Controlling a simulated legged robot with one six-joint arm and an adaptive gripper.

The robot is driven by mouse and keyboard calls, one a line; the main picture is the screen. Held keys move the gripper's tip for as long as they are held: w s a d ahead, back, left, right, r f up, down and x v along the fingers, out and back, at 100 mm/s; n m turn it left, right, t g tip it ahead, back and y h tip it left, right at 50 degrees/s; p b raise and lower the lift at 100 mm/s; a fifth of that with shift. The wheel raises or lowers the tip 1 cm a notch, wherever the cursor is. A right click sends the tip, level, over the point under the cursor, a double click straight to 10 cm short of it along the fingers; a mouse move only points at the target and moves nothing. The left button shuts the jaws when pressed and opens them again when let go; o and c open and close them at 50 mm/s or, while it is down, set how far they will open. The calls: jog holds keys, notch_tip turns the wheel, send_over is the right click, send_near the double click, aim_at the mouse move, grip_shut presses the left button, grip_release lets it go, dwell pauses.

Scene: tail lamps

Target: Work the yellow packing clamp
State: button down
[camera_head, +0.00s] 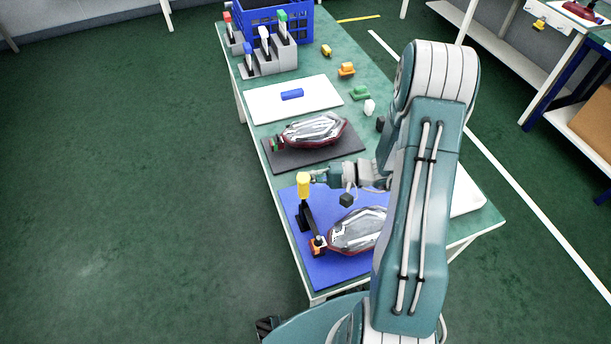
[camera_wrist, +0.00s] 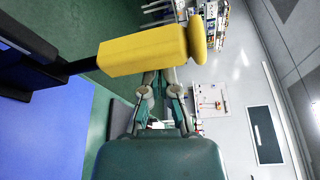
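The yellow packing clamp handle (camera_head: 304,186) stands upright on a dark post (camera_head: 305,217) at the left side of the blue mat (camera_head: 340,268). A red and clear tail lamp (camera_head: 355,232) lies on that mat, partly hidden by my arm. My gripper (camera_head: 317,175) is at the upper right of the handle, close to it; contact is not clear. In the wrist view the yellow handle (camera_wrist: 142,53) crosses in front of my finger ends (camera_wrist: 160,78). The fingertips are hidden behind it, so their opening cannot be told.
A second tail lamp (camera_head: 313,130) lies on a dark mat (camera_head: 292,160) behind. Beyond it are a white tray (camera_head: 265,108) with a blue block (camera_head: 292,94), grey stepped holders (camera_head: 272,60) and a blue crate (camera_head: 262,25). Small coloured parts line the right side. Floor left of the table is clear.

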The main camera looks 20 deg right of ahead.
jog(key=f+v, duration=0.1)
jog(key=v, duration=1.1)
jog(key=shift+r, duration=0.35)
jog(key=s+a+r+n+h, duration=0.3)
jog(key=s+a+r+h, duration=0.3)
jog(key=r+h, duration=0.2)
jog(key=s+a+r+n+h, duration=0.3)
jog(key=s+a+r+h, duration=0.4)
jog(key=r, duration=0.6)
jog(key=shift+r+h, duration=0.25)
jog(key=shift+h, duration=0.25)
jog(key=shift+s+a, duration=0.1)
jog(key=shift+a, duration=0.05)
dwell(1.0)
